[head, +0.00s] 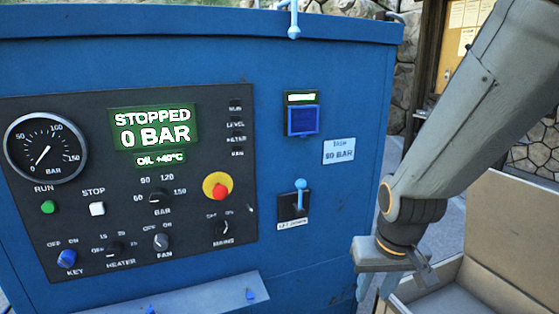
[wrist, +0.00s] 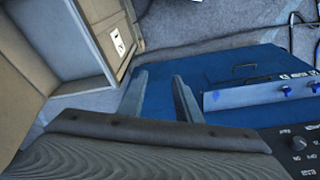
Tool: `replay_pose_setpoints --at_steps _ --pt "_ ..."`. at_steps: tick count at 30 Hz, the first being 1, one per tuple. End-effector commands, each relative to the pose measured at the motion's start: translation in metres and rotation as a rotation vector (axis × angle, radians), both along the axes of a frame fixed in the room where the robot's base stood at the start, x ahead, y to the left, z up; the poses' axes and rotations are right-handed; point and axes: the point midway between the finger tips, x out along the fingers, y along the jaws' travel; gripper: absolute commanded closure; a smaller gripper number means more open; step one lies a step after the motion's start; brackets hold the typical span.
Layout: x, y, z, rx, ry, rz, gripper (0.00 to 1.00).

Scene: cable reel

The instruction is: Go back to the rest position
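My gripper (head: 375,284) is at the lower right of the head view, in front of the right edge of the blue machine (head: 345,210) and beside an open cardboard box. In the wrist view, the two fingers of my gripper (wrist: 160,95) stand apart with nothing between them, pointing down past the machine's side (wrist: 225,70). The machine's display (head: 153,128) reads STOPPED and 0 BAR. My arm reaches in from the upper right of the head view.
The cardboard box (head: 510,225) stands close at the right; its wall also shows in the wrist view (wrist: 75,35). A stone wall and a notice board (head: 466,30) are behind.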

Motion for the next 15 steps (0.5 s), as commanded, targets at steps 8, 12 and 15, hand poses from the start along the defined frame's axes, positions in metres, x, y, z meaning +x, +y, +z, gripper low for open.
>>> replay_pose_setpoints --at_steps 8,12,15 --pt "0.002 0.0 -0.043 0.0 0.046 0.0 0.69" --pt "0.002 0.0 -0.065 0.001 0.071 0.0 0.69" --pt "0.001 0.0 -0.076 0.001 0.086 0.0 0.69"
